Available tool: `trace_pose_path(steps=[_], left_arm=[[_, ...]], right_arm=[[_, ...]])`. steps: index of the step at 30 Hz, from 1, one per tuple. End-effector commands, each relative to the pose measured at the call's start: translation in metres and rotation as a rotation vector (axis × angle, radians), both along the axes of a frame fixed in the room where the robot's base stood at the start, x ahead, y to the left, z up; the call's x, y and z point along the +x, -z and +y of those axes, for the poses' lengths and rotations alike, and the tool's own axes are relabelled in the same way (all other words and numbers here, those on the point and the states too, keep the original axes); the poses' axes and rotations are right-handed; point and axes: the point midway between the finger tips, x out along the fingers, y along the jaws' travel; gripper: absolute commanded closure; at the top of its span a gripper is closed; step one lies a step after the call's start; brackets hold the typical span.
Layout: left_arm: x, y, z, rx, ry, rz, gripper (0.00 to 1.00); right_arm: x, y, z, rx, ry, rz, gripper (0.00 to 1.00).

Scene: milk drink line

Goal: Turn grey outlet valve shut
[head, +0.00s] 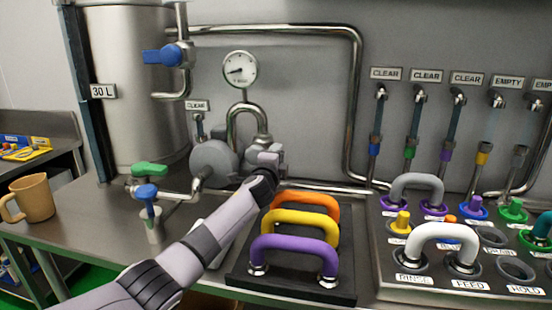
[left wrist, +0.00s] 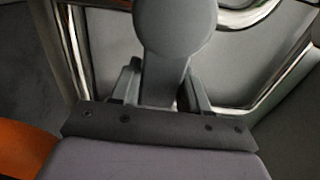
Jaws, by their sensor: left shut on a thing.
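The grey outlet valve handle (left wrist: 168,70) shows in the left wrist view as a grey lever with a rounded end. My left gripper (left wrist: 162,92) is shut on it, with one dark finger on each side of the lever. In the head view my left gripper (head: 268,160) is at the pipework just right of the round grey pump body (head: 210,162), below the bent steel pipe. My arm and gripper hide most of the valve there, so its angle is hard to tell. My right gripper is not in view.
A rack of orange, yellow and purple hose loops (head: 295,243) stands close to the right of my left arm. The labelled port panel (head: 400,288) is farther right. Green (head: 150,169) and blue (head: 147,191) valve handles, a steel tank (head: 135,90) and a mug (head: 34,197) are left.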

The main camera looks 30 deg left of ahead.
Motion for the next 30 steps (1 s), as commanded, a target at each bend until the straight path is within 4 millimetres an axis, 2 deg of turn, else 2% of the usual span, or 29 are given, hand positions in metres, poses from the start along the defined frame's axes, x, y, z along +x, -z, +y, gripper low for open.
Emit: trace_pose_path(steps=[5, 6, 7, 20, 30], left_arm=[[0.000, 0.001, 0.001, 0.017, -0.002, 0.005, 1.00], [0.000, 0.001, 0.001, 0.017, -0.002, 0.005, 0.42], [0.000, 0.001, 0.001, 0.016, -0.002, 0.005, 0.34], [-0.004, 0.000, 0.000, 0.008, -0.002, 0.001, 0.34], [-0.032, 0.001, -0.007, 0.010, -0.001, 0.002, 0.34]], right_arm=[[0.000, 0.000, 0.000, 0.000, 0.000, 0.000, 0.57], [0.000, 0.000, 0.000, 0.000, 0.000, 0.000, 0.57], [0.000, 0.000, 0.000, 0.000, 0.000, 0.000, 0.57], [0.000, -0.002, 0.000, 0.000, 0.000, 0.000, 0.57], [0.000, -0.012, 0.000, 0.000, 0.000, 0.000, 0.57]])
